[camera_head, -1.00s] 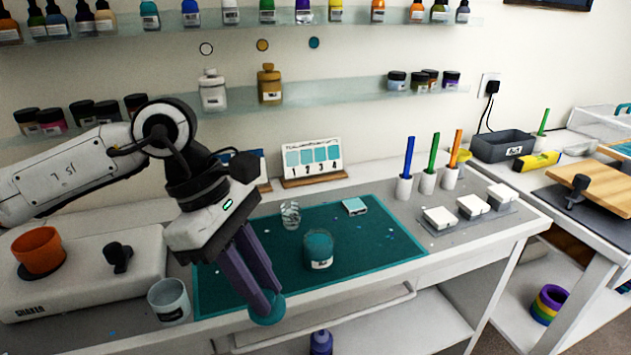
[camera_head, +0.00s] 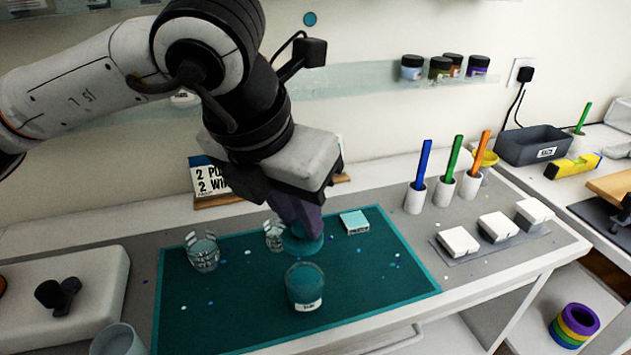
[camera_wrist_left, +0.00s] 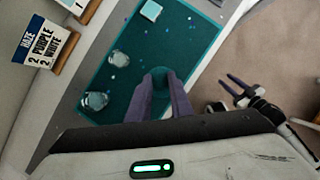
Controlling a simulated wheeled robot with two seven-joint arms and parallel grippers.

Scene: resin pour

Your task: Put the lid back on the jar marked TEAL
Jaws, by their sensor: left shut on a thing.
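The jar marked TEAL (camera_head: 305,290) stands upright on the teal mat (camera_head: 215,315), a teal jar with a white label; its label text is too small to read. My left gripper (camera_head: 308,228) is shut on the round teal lid (camera_head: 303,240). The lid appears beyond the jar and apart from it in the head view. In the left wrist view the lid (camera_wrist_left: 160,76) shows between the fingertips; I cannot make out the jar there. My right gripper (camera_wrist_left: 232,86) shows at the right of the left wrist view, its fingers apart and empty.
Two clear cups (camera_head: 203,253) (camera_head: 274,235) stand on the mat left of the lid. A small teal-topped box (camera_head: 354,222) lies at its back. White boxes (camera_head: 459,242) and pen holders (camera_head: 415,197) stand to the right. The mat right of the jar is mostly clear.

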